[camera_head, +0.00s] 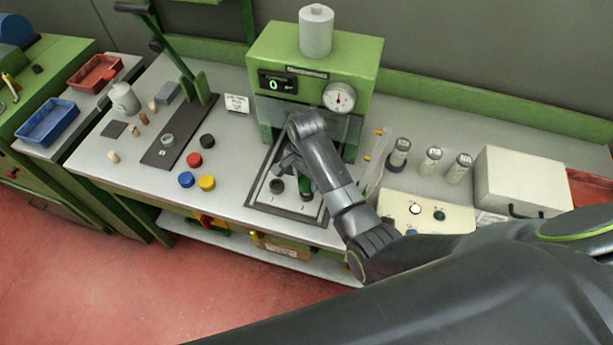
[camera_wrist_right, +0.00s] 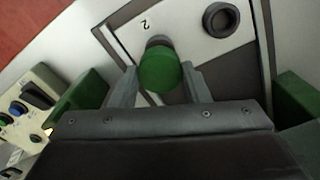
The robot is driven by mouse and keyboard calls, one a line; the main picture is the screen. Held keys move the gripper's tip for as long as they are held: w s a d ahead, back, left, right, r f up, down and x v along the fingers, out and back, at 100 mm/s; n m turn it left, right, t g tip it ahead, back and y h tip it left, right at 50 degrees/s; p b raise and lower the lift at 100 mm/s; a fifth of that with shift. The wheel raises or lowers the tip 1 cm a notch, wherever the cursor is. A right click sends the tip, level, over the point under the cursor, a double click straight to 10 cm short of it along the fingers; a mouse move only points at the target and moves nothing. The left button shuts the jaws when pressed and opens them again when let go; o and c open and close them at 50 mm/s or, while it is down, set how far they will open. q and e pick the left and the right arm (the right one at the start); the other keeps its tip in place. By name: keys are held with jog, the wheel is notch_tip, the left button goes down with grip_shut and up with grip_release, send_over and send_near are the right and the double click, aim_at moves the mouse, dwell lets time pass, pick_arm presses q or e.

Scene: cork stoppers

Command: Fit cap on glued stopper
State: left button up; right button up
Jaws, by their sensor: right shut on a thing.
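A round green cap (camera_wrist_right: 160,70) sits between the two fingers of my right gripper (camera_wrist_right: 160,82) in the right wrist view. It is over or at the dark ring seat marked 2 on the press plate (camera_wrist_right: 196,42); I cannot tell whether it touches. In the head view the right gripper (camera_head: 293,170) reaches down in front of the green press (camera_head: 262,60), with a bit of green (camera_head: 307,188) beside the fingers. A second dark ring seat (camera_wrist_right: 220,19) looks empty. Any stopper under the cap is hidden. My left gripper is not in view.
Red (camera_head: 194,160), blue (camera_head: 186,180), yellow (camera_head: 207,183) and black (camera_head: 208,141) caps lie left of the press. Several corks (camera_head: 113,157) stand farther left. Labelled cylinders (camera_head: 431,163), a control panel (camera_head: 427,212) and a white box (camera_head: 520,182) stand right.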

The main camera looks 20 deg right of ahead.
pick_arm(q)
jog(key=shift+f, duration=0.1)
pick_arm(e)
jog(key=shift+f, duration=0.9)
dwell(0.8)
jog(key=o, duration=1)
jog(key=shift+o, duration=0.2)
